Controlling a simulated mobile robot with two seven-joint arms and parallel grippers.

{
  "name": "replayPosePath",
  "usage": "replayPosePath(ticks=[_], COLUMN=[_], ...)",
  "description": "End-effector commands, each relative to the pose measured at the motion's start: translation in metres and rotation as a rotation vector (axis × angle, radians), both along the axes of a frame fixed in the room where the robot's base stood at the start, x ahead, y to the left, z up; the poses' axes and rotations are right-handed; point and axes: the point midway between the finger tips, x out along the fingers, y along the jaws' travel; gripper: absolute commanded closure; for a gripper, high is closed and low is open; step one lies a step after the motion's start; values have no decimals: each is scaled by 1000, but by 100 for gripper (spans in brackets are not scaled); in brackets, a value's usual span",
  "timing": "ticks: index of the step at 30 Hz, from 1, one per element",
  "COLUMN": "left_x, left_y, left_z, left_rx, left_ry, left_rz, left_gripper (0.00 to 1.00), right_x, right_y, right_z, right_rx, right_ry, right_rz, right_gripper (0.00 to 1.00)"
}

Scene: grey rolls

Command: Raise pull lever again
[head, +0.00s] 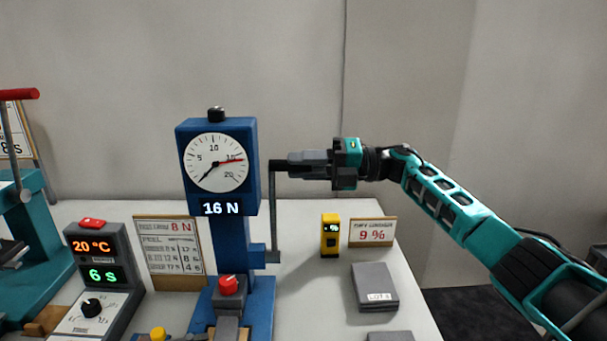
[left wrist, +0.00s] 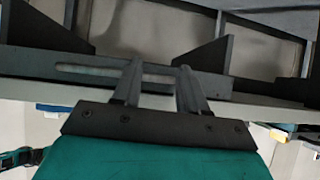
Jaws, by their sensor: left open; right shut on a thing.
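The blue pull tester (head: 233,250) stands on the table with a round dial (head: 215,163) on top. Its display (head: 221,208) reads 16 N. The grey pull lever (head: 275,215) stands upright on the tester's right side. My right gripper (head: 288,165) is shut on the lever's top end, coming in from the right; its fingers hide part of the handle. My left gripper (left wrist: 158,82) shows only in the left wrist view, open, with nothing visible between its fingers and dark grey structure beyond them.
A yellow meter (head: 330,237), a 9 % sign (head: 372,232) and a grey block (head: 375,288) marked LOT stand right of the tester. A control box (head: 100,265) showing 20 °C and 6 s and a written card (head: 168,245) stand left. A teal press with a red handle (head: 18,95) is far left.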

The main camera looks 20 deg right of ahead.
Motion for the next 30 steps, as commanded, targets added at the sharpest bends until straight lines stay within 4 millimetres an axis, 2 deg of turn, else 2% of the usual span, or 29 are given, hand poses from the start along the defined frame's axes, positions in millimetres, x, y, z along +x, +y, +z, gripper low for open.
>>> replayPosePath(ticks=[21, 22, 29, 30], left_x=[-5, -6, -6, -6], left_y=[0, 0, 1, 1], left_z=[-8, -8, -8, -8], left_rx=[0, 0, 2, 2], left_ry=[12, 12, 12, 12], left_rz=[1, 1, 1, 1], left_gripper=[57, 57, 57, 57], right_x=[7, 7, 7, 6], right_y=[-3, -3, -2, -2], right_z=[-1, -1, -2, -2], right_rx=[-3, -3, -3, -3], right_ry=[-11, -11, -8, -8], right_rz=[-7, -7, -4, -4], right_gripper=[100, 72, 50, 49])
